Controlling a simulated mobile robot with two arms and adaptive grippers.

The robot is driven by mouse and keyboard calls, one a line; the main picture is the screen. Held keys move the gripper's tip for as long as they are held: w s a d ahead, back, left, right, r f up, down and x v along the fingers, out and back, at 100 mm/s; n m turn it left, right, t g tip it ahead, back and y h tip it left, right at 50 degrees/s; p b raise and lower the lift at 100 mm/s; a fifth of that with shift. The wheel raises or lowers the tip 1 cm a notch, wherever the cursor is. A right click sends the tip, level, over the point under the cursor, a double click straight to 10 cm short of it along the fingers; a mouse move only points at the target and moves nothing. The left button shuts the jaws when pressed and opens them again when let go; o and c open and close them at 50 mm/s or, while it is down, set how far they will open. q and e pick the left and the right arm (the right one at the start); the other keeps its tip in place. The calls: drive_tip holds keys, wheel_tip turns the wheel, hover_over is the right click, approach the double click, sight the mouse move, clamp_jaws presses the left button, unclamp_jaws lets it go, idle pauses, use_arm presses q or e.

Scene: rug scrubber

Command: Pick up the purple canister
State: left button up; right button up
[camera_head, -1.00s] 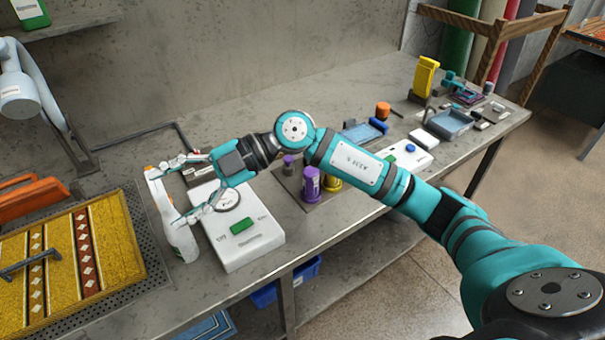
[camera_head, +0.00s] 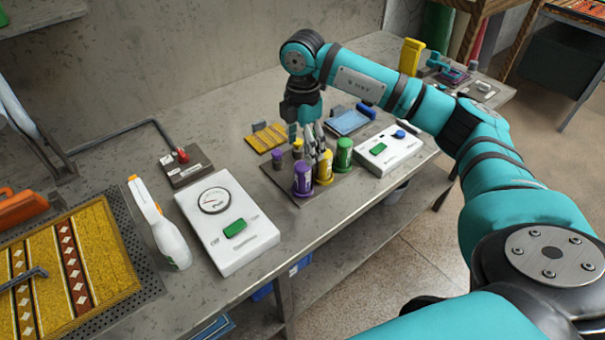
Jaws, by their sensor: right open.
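The purple canister (camera_head: 302,180) stands upright at the front left of a dark tray (camera_head: 277,178) on the metal bench. A yellow canister (camera_head: 325,169) and a green canister (camera_head: 343,155) stand to its right on the same tray. My right gripper (camera_head: 318,150) is open and points down over the canisters, just above and beside the yellow one. It holds nothing that I can see. Its fingers overlap the small items behind, so exact contact cannot be told. My left gripper is not in view.
A second white box (camera_head: 390,149) lies right. A patterned yellow rug (camera_head: 75,270) covers the left.

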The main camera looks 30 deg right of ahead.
sight(303, 165)
wheel_tip(303, 165, down, 4)
drive_tip(key=shift+r+p, duration=0.25)
drive_tip(key=shift+p, duration=0.05)
drive_tip(key=shift+f+p, duration=0.3)
drive_tip(key=shift+f, duration=0.2)
wheel_tip(303, 165, down, 4)
drive_tip(key=shift+r+p, duration=0.15)
drive_tip(key=shift+p, duration=0.6)
drive_tip(key=shift+f, duration=0.4)
drive_tip(key=shift+c, duration=0.2)
drive_tip(key=c, duration=1.3)
drive_tip(key=shift+o, duration=0.2)
drive_tip(key=shift+r, duration=0.1)
